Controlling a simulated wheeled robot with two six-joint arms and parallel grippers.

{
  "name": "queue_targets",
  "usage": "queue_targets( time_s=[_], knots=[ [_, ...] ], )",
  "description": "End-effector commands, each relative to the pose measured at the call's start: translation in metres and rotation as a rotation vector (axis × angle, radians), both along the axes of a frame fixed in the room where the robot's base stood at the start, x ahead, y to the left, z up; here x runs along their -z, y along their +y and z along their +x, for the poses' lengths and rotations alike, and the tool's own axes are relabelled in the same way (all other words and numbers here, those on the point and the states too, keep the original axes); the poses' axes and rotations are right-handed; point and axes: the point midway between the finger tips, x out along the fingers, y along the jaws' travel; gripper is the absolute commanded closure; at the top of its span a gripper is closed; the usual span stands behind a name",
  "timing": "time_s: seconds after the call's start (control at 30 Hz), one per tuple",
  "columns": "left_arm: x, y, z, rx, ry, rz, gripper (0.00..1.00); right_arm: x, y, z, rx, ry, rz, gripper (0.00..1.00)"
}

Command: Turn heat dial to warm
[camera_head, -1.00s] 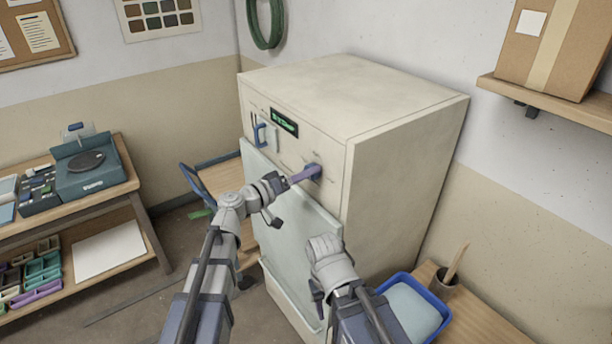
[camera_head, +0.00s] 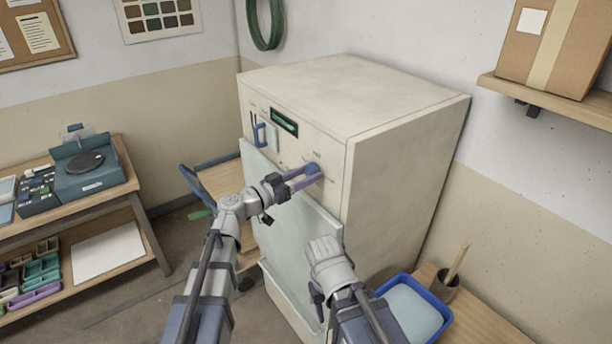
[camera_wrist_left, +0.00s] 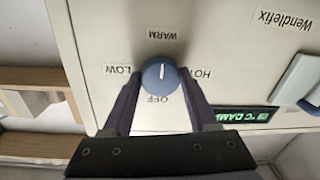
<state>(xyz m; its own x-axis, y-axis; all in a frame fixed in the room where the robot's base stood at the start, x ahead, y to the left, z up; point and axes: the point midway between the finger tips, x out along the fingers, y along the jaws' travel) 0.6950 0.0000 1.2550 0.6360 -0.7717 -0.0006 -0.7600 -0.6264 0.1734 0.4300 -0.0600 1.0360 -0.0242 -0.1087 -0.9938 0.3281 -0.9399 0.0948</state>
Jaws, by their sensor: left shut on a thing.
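The heat dial (camera_wrist_left: 160,75) is a round blue knob with a white mark, on the front of the cream cabinet (camera_head: 404,150). In the left wrist view its labels LOW, WARM, HOT and OFF stand around it. The white mark points up in that view, toward the WARM label (camera_wrist_left: 162,34). My left gripper (camera_head: 306,175) is shut on the dial, one purple finger on each side of it. The dial (camera_head: 313,169) also shows in the head view, partly hidden by the fingers. My right arm is low in front of the cabinet; its fingertips are not seen.
A green-lit display (camera_head: 284,122) and a blue handle (camera_head: 260,134) are on the cabinet front, left of the dial. A blue tub (camera_head: 444,322) stands to the right on a low wooden table. A workbench (camera_head: 128,195) is at the left.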

Motion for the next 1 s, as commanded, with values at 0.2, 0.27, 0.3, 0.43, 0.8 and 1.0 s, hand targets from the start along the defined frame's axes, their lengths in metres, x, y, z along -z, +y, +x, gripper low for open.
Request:
queue_targets(
  time_s=[0.2, 0.27, 0.3, 0.43, 0.8, 1.0],
  knots=[
    [0.0019, -0.0006, -0.0019, 0.003, -0.015, 0.018, 0.97, 0.0009, 0.0000, 0.0000, 0.000, 0.000, 0.000, 0.50],
    [0.0019, -0.0006, -0.0019, 0.003, -0.016, 0.019, 0.97, 0.0009, 0.0000, 0.0000, 0.000, 0.000, 0.000, 0.50],
    [0.0019, -0.0006, -0.0019, 0.003, -0.016, 0.019, 0.97, 0.0009, 0.0000, 0.0000, 0.000, 0.000, 0.000, 0.50],
    [0.0019, -0.0006, -0.0019, 0.003, -0.015, 0.018, 0.97, 0.0009, 0.0000, 0.0000, 0.000, 0.000, 0.000, 0.50],
    [0.0010, -0.0003, -0.0009, 0.001, -0.014, 0.014, 0.11, 0.0006, 0.0000, 0.0000, 0.000, 0.000, 0.000, 0.50],
    [0.0005, 0.0000, -0.0006, 0.001, -0.015, 0.012, 0.11, 0.0005, -0.0001, 0.0000, 0.000, 0.000, 0.000, 0.50]
  ],
)
